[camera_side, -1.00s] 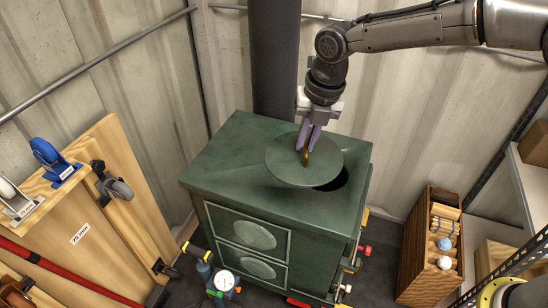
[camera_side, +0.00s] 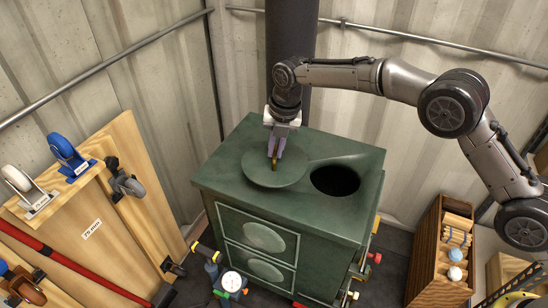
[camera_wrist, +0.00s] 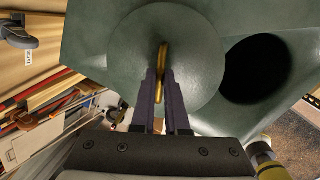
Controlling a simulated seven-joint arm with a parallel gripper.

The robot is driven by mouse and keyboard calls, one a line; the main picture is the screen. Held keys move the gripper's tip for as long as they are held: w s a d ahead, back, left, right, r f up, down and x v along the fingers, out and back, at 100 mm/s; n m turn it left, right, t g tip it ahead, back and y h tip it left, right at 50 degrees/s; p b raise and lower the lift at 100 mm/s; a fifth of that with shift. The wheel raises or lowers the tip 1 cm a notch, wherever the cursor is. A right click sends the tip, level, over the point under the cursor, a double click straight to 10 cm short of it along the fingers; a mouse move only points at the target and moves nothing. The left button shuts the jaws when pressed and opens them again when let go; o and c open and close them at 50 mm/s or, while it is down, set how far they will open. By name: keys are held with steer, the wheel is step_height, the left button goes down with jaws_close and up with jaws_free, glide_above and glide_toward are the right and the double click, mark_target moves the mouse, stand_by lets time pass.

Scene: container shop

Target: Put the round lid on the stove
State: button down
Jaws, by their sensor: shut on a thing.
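The round lid (camera_side: 262,174) is a flat dark green disc with a brass handle (camera_side: 274,162) standing up at its middle. My gripper (camera_side: 275,155) is shut on that handle, and the wrist view shows the purple fingers (camera_wrist: 164,80) around the handle. The lid is over the left part of the top of the green stove (camera_side: 225,160); I cannot tell whether it touches the top. The round black hole (camera_side: 335,181) in the stove top lies uncovered to the right of the lid. In the wrist view the hole (camera_wrist: 256,70) is right beside the lid (camera_wrist: 195,45).
A dark stovepipe (camera_side: 291,35) rises behind the stove. A wooden board with casters (camera_side: 130,220) leans at the left. A wooden crate (camera_side: 425,260) stands at the right. A pressure gauge (camera_side: 232,281) is in front of the stove.

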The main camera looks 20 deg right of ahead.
mark_target(275, 151)
steer(key=shift+w+a+f, duration=0.15)
steer(key=shift+w+f, duration=0.05)
steer(key=shift+w, duration=0.1)
steer(key=shift+f, duration=1.5)
steer(key=shift+f, duration=0.1)
steer(key=c, duration=1.3)
jaws_free()
steer(key=shift+f, duration=0.2)
steer(key=o, duration=0.4)
steer(key=r, duration=0.4)
steer(key=s+r, duration=0.1)
steer(key=r, duration=0.3)
steer(key=s+d+r, duration=0.1)
steer(key=r, duration=0.3)
steer(key=shift+d+r, duration=0.1)
